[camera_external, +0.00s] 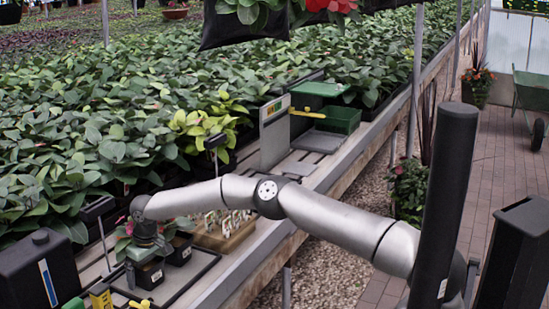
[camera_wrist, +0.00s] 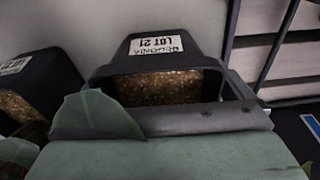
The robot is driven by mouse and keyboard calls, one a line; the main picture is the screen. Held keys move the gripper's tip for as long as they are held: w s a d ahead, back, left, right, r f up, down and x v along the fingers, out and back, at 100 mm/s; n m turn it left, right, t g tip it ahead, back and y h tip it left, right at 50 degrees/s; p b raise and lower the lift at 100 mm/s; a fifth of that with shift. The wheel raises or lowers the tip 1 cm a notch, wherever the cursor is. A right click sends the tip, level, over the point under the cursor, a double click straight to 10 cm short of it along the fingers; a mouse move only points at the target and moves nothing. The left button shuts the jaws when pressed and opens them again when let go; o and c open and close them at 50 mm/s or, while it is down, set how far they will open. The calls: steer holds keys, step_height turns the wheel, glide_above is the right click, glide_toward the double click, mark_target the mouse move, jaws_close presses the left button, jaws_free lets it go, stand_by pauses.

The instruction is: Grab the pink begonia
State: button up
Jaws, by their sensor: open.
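A black pot (camera_external: 150,275) stands on the dark tray below my gripper (camera_external: 146,252), with green leaves and a small pink patch (camera_external: 128,229) beside the gripper at its left. A second black pot (camera_external: 180,250) stands just right of it. In the wrist view a black pot (camera_wrist: 157,48) with brown soil and a white label ending in "LOT 21" lies just beyond the grey-green finger of my gripper. Another labelled pot (camera_wrist: 40,70) is at the left, and a leaf (camera_wrist: 95,115) overlaps the finger. My gripper is open. The other finger and most of the blooms are hidden.
The dark tray (camera_external: 205,266) sits on the bench, with a wooden box of small labels (camera_external: 225,235) behind. A scale (camera_external: 275,133) and green crate (camera_external: 342,119) stand farther back. Dense leafy plants fill the left. A black post stands at the right.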

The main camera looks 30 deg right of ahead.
steer(key=c, duration=1.2)
steer(key=shift+r, duration=0.1)
